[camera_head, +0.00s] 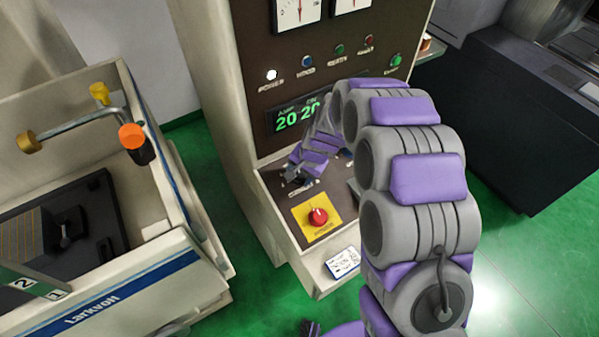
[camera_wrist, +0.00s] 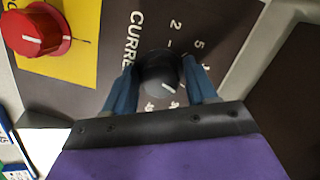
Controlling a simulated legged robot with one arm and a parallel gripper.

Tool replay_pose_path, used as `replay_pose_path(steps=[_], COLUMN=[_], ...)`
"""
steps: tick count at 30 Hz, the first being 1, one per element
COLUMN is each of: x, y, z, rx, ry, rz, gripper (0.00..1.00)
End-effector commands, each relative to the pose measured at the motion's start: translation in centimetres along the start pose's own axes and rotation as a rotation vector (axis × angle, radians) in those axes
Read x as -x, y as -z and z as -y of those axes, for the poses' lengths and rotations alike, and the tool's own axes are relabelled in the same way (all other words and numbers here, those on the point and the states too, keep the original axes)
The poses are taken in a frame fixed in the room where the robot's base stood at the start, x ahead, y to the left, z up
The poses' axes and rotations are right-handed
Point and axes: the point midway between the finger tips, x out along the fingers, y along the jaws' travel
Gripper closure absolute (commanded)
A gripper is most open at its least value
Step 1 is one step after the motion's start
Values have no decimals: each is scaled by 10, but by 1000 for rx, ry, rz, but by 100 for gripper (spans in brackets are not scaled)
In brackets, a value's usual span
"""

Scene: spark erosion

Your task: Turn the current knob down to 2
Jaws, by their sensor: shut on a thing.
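The current knob (camera_wrist: 160,73) is black and round with a white pointer line, and shows in the wrist view on the dark panel. Its pointer is aimed at the lower right of that view, away from the printed 2. The numbers 2 and 5 show above it, beside the partly hidden word CURRENT. My gripper (camera_wrist: 162,80) has its two blue fingers on either side of the knob, shut on it. In the head view my gripper (camera_head: 292,176) is at the left of the sloping panel, and the knob is hidden there.
A red emergency knob (camera_head: 318,216) on a yellow plate sits close to my gripper; it also shows in the wrist view (camera_wrist: 36,32). A green display (camera_head: 300,115) reads 20 20. A white machine tank (camera_head: 120,285) stands at the left, and a dark cabinet (camera_head: 510,110) at the right.

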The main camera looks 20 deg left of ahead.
Motion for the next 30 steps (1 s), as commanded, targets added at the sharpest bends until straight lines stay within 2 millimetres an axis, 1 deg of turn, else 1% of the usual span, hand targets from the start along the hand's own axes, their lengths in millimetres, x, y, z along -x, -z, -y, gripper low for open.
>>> replay_pose_path(steps=[1,3,8,14,20,30], x=[2,2,2,2,2,2], y=[2,2,2,3,3,3], z=[1,1,1,2,3,4], rx=[0,0,6,59,185,493], ry=[2,2,2,-4,-24,-75], rz=[-5,-5,-7,-11,-13,-16], gripper=[67,74,74,74,74,74])
